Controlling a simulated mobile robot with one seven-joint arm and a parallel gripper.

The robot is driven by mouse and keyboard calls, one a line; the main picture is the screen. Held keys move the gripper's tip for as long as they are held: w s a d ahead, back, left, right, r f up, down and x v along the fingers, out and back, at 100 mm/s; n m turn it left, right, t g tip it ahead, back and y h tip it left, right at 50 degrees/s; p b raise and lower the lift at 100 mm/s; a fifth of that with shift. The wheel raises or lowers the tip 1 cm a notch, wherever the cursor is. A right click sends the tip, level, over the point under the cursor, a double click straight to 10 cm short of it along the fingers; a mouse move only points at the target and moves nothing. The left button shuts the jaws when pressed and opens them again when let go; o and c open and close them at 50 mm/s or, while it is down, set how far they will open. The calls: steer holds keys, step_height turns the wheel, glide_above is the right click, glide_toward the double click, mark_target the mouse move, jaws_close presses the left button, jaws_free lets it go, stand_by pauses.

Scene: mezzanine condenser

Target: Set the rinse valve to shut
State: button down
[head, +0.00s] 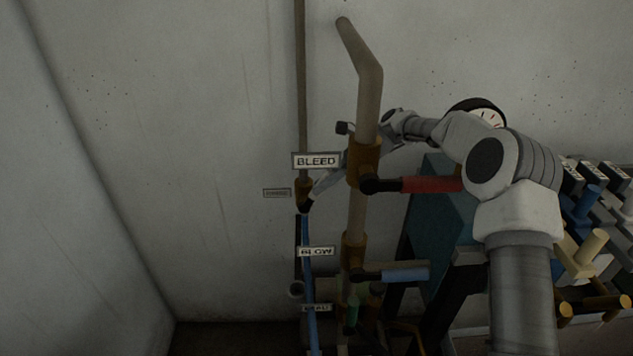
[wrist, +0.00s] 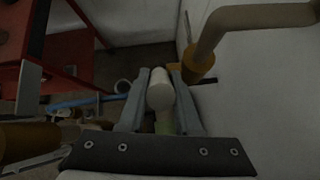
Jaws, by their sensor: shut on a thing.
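A brass valve body (head: 303,188) sits on the thin rear pipe, next to a small wall label (head: 277,193) too small to read; it may be the rinse valve. My gripper (wrist: 160,95) reaches behind the thick front pipe towards that valve. In the wrist view its two grey fingers are closed on either side of a pale rounded handle (wrist: 160,88). In the head view the fingers are partly hidden by the front pipe, and I cannot make out the handle's full angle.
The front pipe (head: 370,95) carries a valve with a red handle (head: 432,185) near the BLEED label (head: 316,161). Below is a blue handle (head: 405,273) near the BLOW label (head: 316,252), then a green handle (head: 352,309). Bare wall is free at left.

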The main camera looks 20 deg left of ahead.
steer(key=shift+r, duration=0.1)
steer(key=c, duration=0.6)
jaws_free()
